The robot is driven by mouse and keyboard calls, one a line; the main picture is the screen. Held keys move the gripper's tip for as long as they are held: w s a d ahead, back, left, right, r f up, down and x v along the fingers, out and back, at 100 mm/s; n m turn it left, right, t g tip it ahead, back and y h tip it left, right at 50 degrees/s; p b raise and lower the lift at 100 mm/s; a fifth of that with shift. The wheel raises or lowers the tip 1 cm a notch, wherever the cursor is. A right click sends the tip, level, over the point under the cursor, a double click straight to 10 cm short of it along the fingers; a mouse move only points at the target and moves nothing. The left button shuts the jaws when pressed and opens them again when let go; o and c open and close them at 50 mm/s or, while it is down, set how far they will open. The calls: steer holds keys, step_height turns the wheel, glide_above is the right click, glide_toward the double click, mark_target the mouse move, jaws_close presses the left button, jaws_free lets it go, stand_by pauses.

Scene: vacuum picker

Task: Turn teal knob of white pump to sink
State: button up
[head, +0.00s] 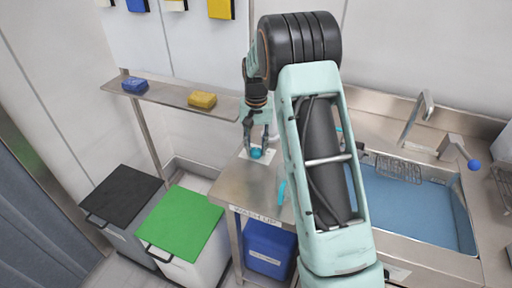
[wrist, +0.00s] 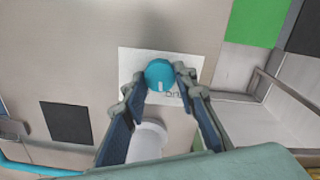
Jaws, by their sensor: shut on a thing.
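The teal knob (head: 256,153) sits on a white plate on the steel counter. In the wrist view the knob (wrist: 159,72) is round, with a short white mark near its lower edge. My gripper (head: 259,149) reaches down over it, and in the wrist view its fingers (wrist: 160,82) are closed on the knob's two sides. The plate (wrist: 128,62) bears dark lettering, partly hidden by a finger. A white rounded part (wrist: 148,140), perhaps of the pump, shows between the fingers. My arm hides much of the pump area in the head view. The sink (head: 410,212) has a blue basin at right.
A steel shelf (head: 170,94) with a blue sponge (head: 134,85) and a yellow sponge (head: 202,100) is at left. Black-lidded (head: 122,197) and green-lidded (head: 180,222) bins stand below. A faucet (head: 416,118) and wire rack (head: 398,168) are by the sink. A blue bin (head: 270,249) is under the counter.

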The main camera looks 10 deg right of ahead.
mark_target(257, 150)
steer(key=m, duration=0.4)
steer(key=shift+m, duration=2.6)
steer(key=shift+p, duration=0.3)
steer(key=o, duration=1.2)
steer(key=shift+c, duration=0.2)
step_height(257, 150, up, 12)
